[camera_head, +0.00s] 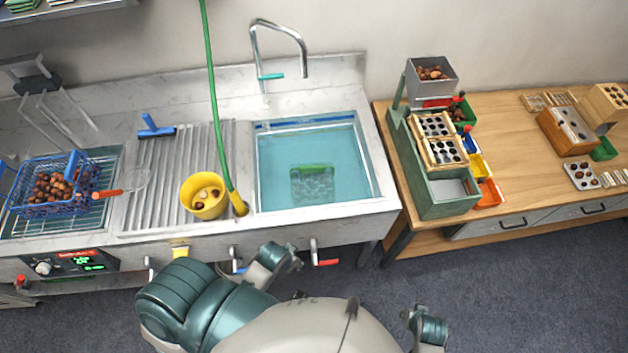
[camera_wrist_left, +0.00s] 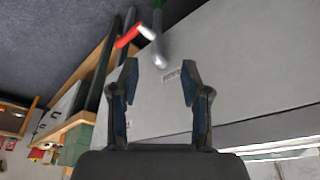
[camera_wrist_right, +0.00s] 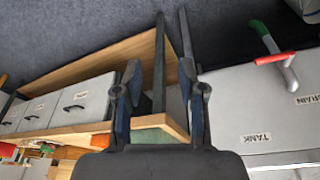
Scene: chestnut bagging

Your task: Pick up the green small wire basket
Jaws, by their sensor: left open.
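The small wire basket with a green rim (camera_head: 312,185) sits under the water in the sink basin (camera_head: 265,160), near the middle. It looks empty, but the water blurs its inside. In the left wrist view my left gripper (camera_wrist_left: 160,78) is open with nothing between its fingers. It faces the grey sink front and a red-handled valve, away from the basket. In the right wrist view my right gripper (camera_wrist_right: 160,80) is open and empty, facing the table's edge and legs. The basket shows in neither wrist view. In the head view the fingers of both grippers cannot be made out.
A faucet (camera_head: 282,24) arches behind the basin. A green hose (camera_head: 215,100) hangs down to its left edge. A yellow bucket (camera_head: 205,197) stands on the ribbed drainboard. A blue basket of chestnuts (camera_head: 30,207) is at far left. A green sorting stand (camera_head: 430,194) stands right on the wooden table.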

